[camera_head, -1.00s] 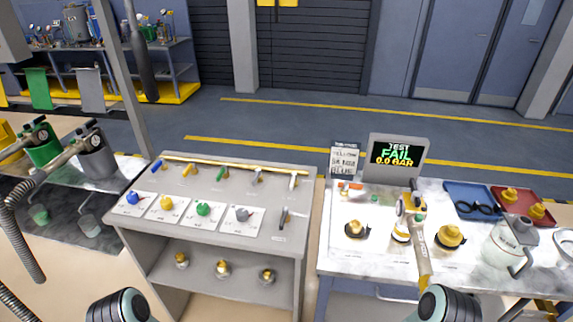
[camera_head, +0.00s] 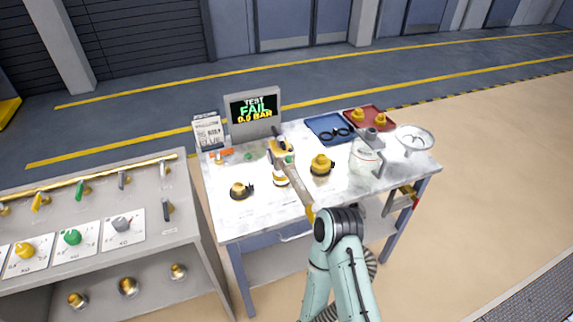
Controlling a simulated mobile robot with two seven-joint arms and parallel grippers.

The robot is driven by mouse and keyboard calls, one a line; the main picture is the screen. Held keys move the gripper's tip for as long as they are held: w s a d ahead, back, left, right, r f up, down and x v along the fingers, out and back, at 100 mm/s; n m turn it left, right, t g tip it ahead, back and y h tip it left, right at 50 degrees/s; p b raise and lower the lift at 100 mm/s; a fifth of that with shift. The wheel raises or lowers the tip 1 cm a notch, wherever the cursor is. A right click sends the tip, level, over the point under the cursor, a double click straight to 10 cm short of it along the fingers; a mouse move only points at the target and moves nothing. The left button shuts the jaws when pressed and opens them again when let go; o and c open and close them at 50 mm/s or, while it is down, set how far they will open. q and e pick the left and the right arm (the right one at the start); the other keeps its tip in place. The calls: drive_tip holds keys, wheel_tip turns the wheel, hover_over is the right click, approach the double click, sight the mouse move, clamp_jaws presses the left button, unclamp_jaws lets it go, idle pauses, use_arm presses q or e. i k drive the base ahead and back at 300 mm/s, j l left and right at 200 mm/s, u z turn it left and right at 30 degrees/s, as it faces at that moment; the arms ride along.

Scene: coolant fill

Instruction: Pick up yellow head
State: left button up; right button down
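I cannot tell which yellow part is the yellow head. A yellow round fitting (camera_head: 321,165) with a black ring stands on the white-topped table (camera_head: 228,219), and a smaller yellow-topped fitting (camera_head: 239,190) stands to its left. Two more yellow fittings (camera_head: 359,115) are in the red tray (camera_head: 386,125). A yellow-and-grey wand-like tool (camera_head: 295,185) reaches over the table from beside my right wrist. My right arm comes up from the bottom to the table's front edge. Its fingertips cannot be made out, nor whether they hold the tool. My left gripper is out of view.
A test display (camera_head: 253,108) reading FAIL 0.0 BAR stands at the table's back left. A blue tray (camera_head: 318,124), a white jug (camera_head: 366,160) and a white dish (camera_head: 414,139) are on the right. A grey shelf unit (camera_head: 175,221) stands left; open floor lies right.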

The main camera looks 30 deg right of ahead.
sight(282, 173)
drive_tip(key=i+j+u, duration=0.1)
drive_tip(key=j+u, duration=0.15)
drive_tip(key=u, duration=0.25)
drive_tip(key=i+j+u, duration=0.15)
drive_tip(key=u, duration=0.3)
drive_tip(key=i+j+u, duration=0.2)
drive_tip(key=u, duration=0.3)
drive_tip(key=i+j+u, duration=0.1)
drive_tip(key=i, duration=0.4)
drive_tip(key=i+j+u, duration=0.1)
drive_tip(key=i+j, duration=0.15)
drive_tip(key=i, duration=0.2)
drive_tip(key=z, duration=3.9)
drive_tip(key=i+l+u, duration=0.4)
drive_tip(key=l+u, duration=0.25)
drive_tip(key=i+l+u, duration=0.15)
drive_tip(key=l+u, duration=0.15)
drive_tip(key=l, duration=0.15)
